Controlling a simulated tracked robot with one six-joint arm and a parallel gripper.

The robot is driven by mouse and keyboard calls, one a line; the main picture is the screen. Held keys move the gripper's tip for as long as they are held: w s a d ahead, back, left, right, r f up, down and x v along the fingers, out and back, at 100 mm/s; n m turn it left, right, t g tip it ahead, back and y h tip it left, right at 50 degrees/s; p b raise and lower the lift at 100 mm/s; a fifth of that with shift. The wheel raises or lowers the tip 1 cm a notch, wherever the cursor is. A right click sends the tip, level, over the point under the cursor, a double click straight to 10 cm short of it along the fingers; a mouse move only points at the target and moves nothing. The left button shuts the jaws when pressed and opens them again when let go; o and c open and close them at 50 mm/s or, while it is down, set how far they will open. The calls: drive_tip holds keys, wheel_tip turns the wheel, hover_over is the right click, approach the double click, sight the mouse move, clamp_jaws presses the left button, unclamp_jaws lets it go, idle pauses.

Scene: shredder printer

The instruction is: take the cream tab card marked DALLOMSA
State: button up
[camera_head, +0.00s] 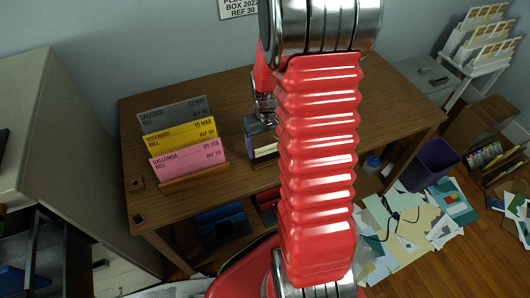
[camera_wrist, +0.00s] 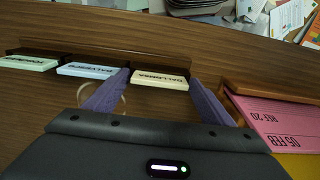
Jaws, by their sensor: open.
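In the wrist view, the cream tab card (camera_wrist: 160,79) lies in a dark wooden holder (camera_wrist: 100,56), its lettering upside down and reading like DALLOMSA. My gripper (camera_wrist: 158,76) is open, with one purple finger on each side of the cream card. The left finger lies between it and the pale blue tab card (camera_wrist: 88,70); I cannot tell whether either finger touches it. A pale green tab card (camera_wrist: 28,63) is further left. In the head view, my arm hides most of the holder, and part of my gripper (camera_head: 260,126) shows beside the arm.
A wooden rack (camera_head: 196,180) with pink (camera_head: 188,160), yellow (camera_head: 180,136) and grey (camera_head: 172,114) bill cards stands left on the desk (camera_head: 230,92). The pink card also shows close on the right in the wrist view (camera_wrist: 285,120). Papers (camera_head: 415,225) and a purple bin (camera_head: 430,165) are on the floor.

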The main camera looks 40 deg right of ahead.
drive_tip(key=shift+c, duration=0.2)
drive_tip(key=c, duration=0.8)
drive_tip(key=shift+r, duration=0.15)
wheel_tip(320, 180, up, 10)
drive_tip(key=shift+f, duration=0.1)
idle(0.3)
idle(0.3)
drive_tip(key=o, duration=0.4)
drive_tip(key=c, duration=0.9)
drive_tip(key=shift+w+a, duration=0.1)
